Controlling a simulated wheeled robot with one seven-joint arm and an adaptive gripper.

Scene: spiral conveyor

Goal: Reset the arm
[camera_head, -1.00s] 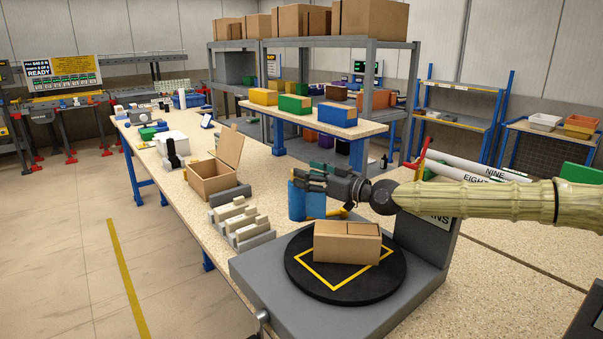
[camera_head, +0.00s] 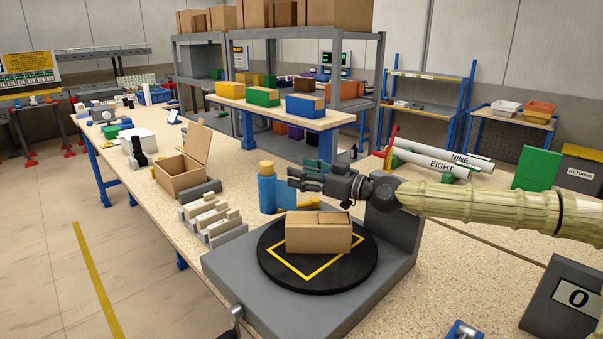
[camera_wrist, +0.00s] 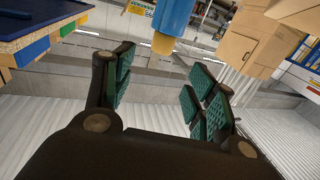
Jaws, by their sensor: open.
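My gripper (camera_head: 308,178) is at the end of my arm, which reaches in from the right in the head view. It hangs above and behind a brown cardboard box (camera_head: 318,235) and is apart from it. In the wrist view my gripper (camera_wrist: 160,92) shows its green-padded fingers spread wide with nothing between them. The cardboard box lies on a black round turntable (camera_head: 359,275) with a yellow square outline, on a grey base (camera_head: 300,318). A blue cylinder (camera_head: 267,192) with a tan top stands just left of the gripper; the wrist view shows a blue and tan object (camera_wrist: 172,20) at the top.
An open cardboard box (camera_head: 180,178) and grey holders (camera_head: 212,222) stand to the left on the long worktable (camera_head: 110,165). A grey upright panel (camera_head: 395,228) rises behind the turntable. White tubes (camera_head: 440,160) and a green block (camera_head: 537,168) lie at the back right.

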